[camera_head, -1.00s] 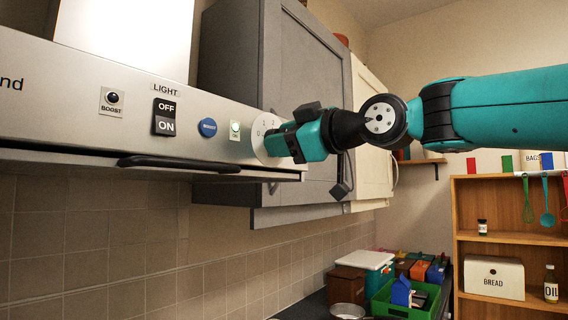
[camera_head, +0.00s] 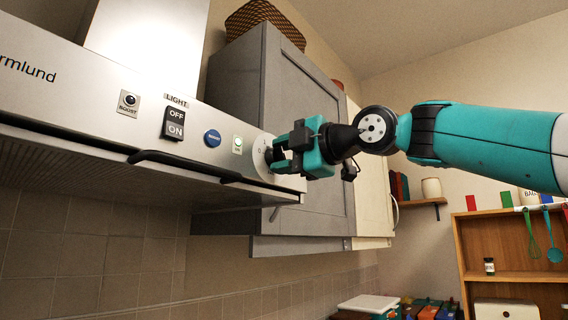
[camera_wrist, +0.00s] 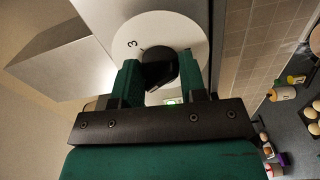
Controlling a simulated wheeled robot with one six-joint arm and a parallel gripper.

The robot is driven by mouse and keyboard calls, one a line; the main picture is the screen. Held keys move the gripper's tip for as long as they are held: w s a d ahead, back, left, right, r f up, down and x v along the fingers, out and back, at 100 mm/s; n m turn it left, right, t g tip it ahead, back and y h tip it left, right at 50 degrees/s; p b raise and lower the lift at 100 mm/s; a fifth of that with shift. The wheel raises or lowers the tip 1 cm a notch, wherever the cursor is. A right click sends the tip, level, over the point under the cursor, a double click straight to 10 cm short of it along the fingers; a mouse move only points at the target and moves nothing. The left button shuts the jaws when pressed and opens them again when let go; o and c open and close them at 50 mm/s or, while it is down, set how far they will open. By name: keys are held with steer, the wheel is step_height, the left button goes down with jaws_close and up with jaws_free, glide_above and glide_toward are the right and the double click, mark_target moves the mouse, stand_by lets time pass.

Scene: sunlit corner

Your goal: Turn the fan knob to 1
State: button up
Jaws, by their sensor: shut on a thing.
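The fan knob (camera_wrist: 158,71) is a dark knob on a round white dial on the front of the range hood. The dial (camera_head: 262,146) also shows in the head view, with a 0 at its left; a 3 is readable in the wrist view. My gripper (camera_wrist: 160,82) is shut on the knob, with one finger on each side of it. In the head view my gripper (camera_head: 279,154) reaches the dial from the right and hides much of it. I cannot tell which number the knob points to.
Left of the dial, the hood panel (camera_head: 80,85) carries a lit green indicator (camera_head: 238,145), a blue button (camera_head: 212,138), a light switch (camera_head: 174,124) and a boost button (camera_head: 129,101). A hood handle (camera_head: 190,163) runs below. A grey cabinet (camera_head: 310,110) stands close behind my gripper.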

steer(key=shift+n, duration=0.5)
steer(key=o, duration=0.9)
steer(key=shift+d+b, duration=0.1)
steer(key=shift+b, duration=0.2)
steer(key=shift+s+d+f, duration=0.1)
steer(key=shift+s+d, duration=0.15)
steer(key=shift+d, duration=0.05)
steer(key=b+v, duration=0.4)
steer(key=v, duration=1.2)
steer(key=shift+s+d, duration=0.2)
